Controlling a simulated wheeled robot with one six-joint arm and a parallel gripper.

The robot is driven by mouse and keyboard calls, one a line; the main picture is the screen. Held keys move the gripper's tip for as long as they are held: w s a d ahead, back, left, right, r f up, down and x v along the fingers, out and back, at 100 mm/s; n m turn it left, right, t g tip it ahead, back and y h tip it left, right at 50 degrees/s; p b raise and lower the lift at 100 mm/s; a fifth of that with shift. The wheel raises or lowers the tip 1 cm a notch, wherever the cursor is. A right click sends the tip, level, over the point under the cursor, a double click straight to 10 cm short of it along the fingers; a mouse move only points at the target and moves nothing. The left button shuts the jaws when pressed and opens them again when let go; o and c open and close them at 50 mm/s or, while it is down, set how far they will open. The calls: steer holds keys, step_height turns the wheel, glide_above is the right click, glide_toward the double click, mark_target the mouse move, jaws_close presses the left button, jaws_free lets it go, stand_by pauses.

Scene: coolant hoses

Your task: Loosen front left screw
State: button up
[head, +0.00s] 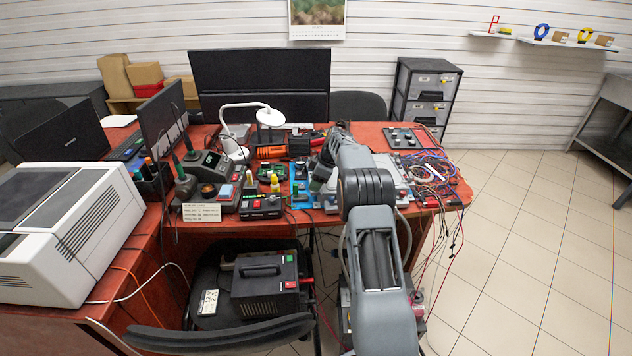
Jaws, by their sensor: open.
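My gripper (323,174) is at the far end of my arm, low over the middle of the red table. It is small in the head view and partly hidden by my own wrist, but its jaws are open. It is beside a blue plate (300,188) with small parts on it. Light grey parts lie close under and around my gripper, and I cannot tell whether it touches any of them. The front left screw is too small or hidden to make out. No coolant hose can be told apart for sure.
The red table (385,134) is crowded. A white lamp (270,117) and monitor (260,85) stand behind; a soldering station (208,164) and control boxes (260,205) stand left. Tangled wires (430,172) overhang the right edge. A black-cased unit (265,285) sits on a chair in front. Floor is clear right.

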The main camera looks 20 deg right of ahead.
steer(key=p+v, duration=0.1)
steer(key=v, duration=1.2)
steer(key=shift+r, duration=0.4)
steer(key=shift+d, duration=0.1)
